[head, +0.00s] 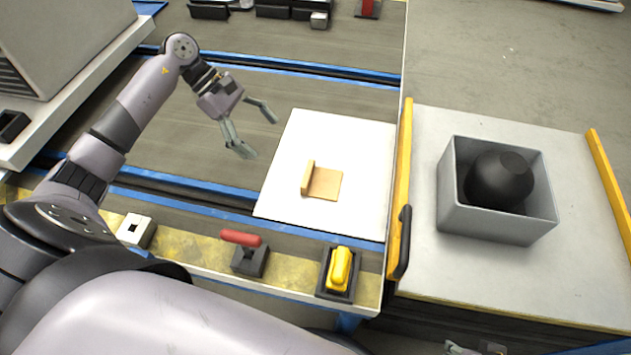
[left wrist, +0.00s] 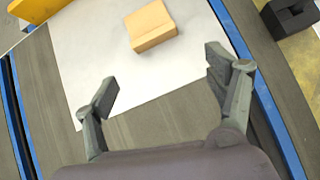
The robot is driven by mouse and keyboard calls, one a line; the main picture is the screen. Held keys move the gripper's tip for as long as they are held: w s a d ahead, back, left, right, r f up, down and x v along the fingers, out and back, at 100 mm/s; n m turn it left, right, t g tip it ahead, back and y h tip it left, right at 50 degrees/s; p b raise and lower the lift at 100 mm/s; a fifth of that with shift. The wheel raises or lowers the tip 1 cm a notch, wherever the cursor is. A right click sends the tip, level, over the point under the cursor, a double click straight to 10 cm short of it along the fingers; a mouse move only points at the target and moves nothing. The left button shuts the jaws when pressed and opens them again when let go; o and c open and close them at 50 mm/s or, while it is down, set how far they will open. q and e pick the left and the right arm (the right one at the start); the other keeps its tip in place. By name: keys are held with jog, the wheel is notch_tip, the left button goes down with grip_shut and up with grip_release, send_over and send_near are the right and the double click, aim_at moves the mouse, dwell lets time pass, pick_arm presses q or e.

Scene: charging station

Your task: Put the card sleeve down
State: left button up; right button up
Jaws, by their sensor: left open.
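The card sleeve, a tan piece with a raised strip along its left edge (head: 323,184), lies on a white mat (head: 358,140). In the left wrist view the tan piece (left wrist: 153,30) rests on the white mat (left wrist: 85,45) beyond the fingertips. My left gripper (head: 261,139) is open and empty, up and to the left of the tan piece, apart from it. Its two spread fingers also show in the left wrist view (left wrist: 160,74). A small part of what looks like my right gripper (head: 474,349) shows at the bottom edge; most of it is cut off.
A grey open box (head: 480,222) with a dark round object (head: 498,182) stands on the right table. A red-handled tool (head: 240,239) and a yellow piece (head: 340,268) sit in dark holders along the front edge. Yellow rails (head: 400,190) edge the right table.

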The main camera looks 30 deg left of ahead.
pick_arm(q)
jog(key=shift+o, duration=1.4)
jog(key=shift+s+a+r+n+t+h, duration=0.1)
jog(key=shift+a+r+n+t+h, duration=0.15)
jog(key=shift+a+n, duration=0.4)
jog(key=shift+s+a+r+n+t+h, duration=0.15)
jog(key=shift+a+n+t, duration=0.2)
jog(key=shift+a+n, duration=0.25)
jog(key=shift+o, duration=0.6)
jog(key=b, duration=0.1)
send_near(306, 173)
jog(key=x, duration=0.3)
jog(key=shift+w+f, duration=0.3)
jog(key=shift+f, duration=0.2)
jog(key=x, duration=0.4)
jog(key=shift+s+d+b, duration=0.15)
jog(key=shift+d+b, duration=0.15)
jog(key=shift+d, duration=0.15)
jog(key=shift+d+f, duration=0.3)
jog(key=shift+f, duration=0.05)
pick_arm(e)
jog(key=shift+s+d+r, duration=0.1)
jog(key=shift+s+r, duration=0.3)
jog(key=shift+r, duration=0.15)
